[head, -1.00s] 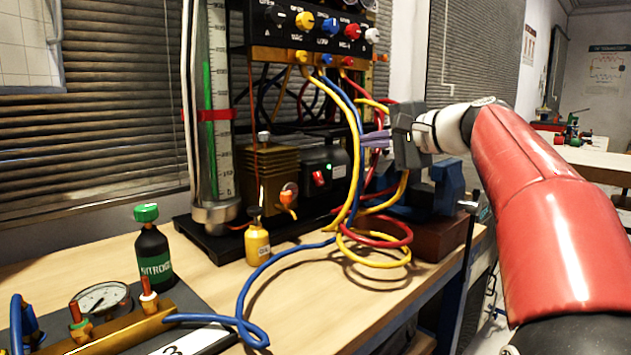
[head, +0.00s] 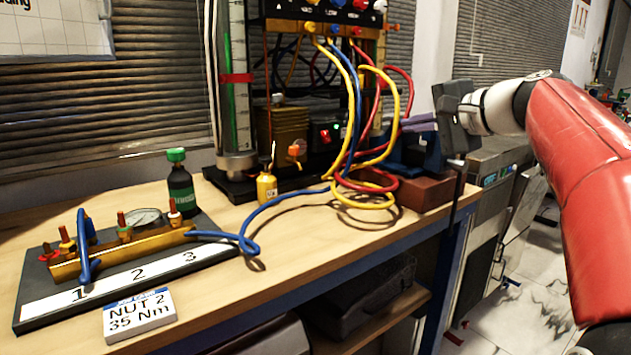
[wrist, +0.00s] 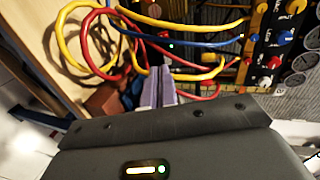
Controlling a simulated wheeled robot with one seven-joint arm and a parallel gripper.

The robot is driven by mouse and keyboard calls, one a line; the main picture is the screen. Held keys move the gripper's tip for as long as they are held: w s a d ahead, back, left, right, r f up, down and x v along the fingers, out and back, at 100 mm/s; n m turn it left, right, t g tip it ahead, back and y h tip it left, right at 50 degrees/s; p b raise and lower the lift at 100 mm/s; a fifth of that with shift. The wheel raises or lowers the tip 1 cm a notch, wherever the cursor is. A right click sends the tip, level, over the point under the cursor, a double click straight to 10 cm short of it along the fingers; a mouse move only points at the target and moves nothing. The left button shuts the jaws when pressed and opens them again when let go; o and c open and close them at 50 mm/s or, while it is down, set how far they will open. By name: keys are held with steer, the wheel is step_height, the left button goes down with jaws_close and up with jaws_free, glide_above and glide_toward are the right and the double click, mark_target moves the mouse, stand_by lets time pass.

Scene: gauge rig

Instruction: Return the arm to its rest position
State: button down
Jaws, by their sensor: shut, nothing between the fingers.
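My gripper (head: 408,122) is at the right of the head view, at the end of my red arm. Its purple-grey fingers are shut with nothing between them. They point left toward the looped yellow, red and blue hoses (head: 372,130) of the gauge rig. In the wrist view the closed fingers (wrist: 155,88) lie in front of the hoses (wrist: 110,40); whether they touch a hose I cannot tell. The gripper is above the right end of the bench, near a blue vise (head: 415,150) on a brown block.
The bench (head: 310,245) carries a manifold (head: 125,252) on a dark board, a green-capped bottle (head: 180,185), a yellow bottle (head: 266,187) and a "NUT 2 35 Nm" card (head: 140,315). The knob panel (head: 320,12) stands behind.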

steer(key=s+a+f+n+g+h, duration=0.2)
steer(key=s+f+n+g+h, duration=0.4)
steer(key=s+f, duration=2.3)
step_height(320, 180, down, 4)
steer(key=n+h, duration=0.2)
steer(key=n, duration=0.2)
steer(key=shift+s+a+r+h, duration=0.15)
steer(key=shift+s+r+h, duration=0.05)
steer(key=shift+r+h, duration=0.1)
